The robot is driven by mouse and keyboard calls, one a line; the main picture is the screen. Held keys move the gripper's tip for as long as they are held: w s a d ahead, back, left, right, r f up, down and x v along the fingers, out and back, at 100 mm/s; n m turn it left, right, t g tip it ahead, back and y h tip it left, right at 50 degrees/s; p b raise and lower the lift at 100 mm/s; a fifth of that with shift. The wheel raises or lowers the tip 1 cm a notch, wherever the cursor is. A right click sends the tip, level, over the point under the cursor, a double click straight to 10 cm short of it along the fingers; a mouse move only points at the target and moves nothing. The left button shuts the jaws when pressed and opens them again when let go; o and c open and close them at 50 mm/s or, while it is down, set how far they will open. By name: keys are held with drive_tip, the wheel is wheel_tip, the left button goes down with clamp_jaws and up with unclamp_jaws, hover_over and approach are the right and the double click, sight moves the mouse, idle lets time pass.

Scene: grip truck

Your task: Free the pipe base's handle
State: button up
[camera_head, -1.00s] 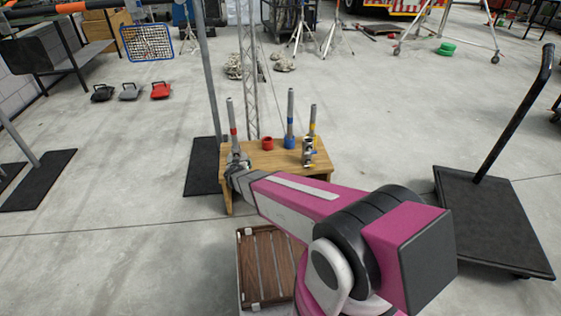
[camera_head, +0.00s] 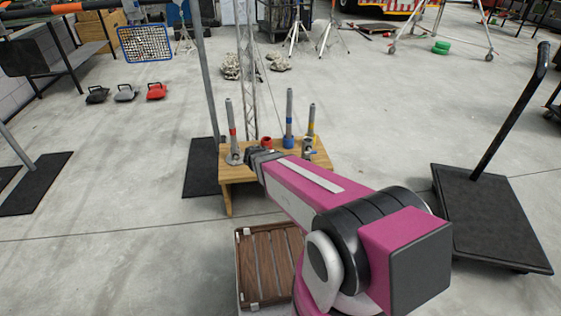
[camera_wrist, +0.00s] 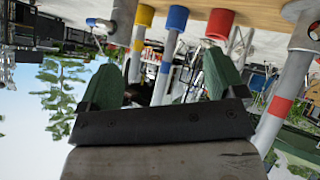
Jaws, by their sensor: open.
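A wooden table (camera_head: 239,175) carries a red-banded pipe (camera_head: 231,120) on a grey base (camera_head: 234,157), a red cup-like base (camera_head: 268,140), a blue-banded pipe (camera_head: 289,115) and a yellow-banded pipe (camera_head: 311,125). My gripper (camera_head: 256,153) is over the table, between the red-banded pipe and the blue one. The wrist view is upside down; my gripper (camera_wrist: 170,72) is open there, its green fingers apart with nothing clearly held. The red base (camera_wrist: 219,23) and a grey bar (camera_wrist: 240,45) show near its right finger. I cannot tell whether that bar is the handle.
A slatted wooden crate (camera_head: 244,262) lies on the floor in front of the table. A black cart (camera_head: 490,220) stands at the right. A grey post (camera_head: 206,70) on a black foot plate stands behind the table's left side.

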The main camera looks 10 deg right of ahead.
drive_tip(key=s+d+r+g, duration=0.1)
drive_tip(key=s+d+g, duration=0.2)
drive_tip(key=s, duration=0.1)
drive_tip(key=shift+s+d+r, duration=0.35)
drive_tip(key=shift+d, duration=0.05)
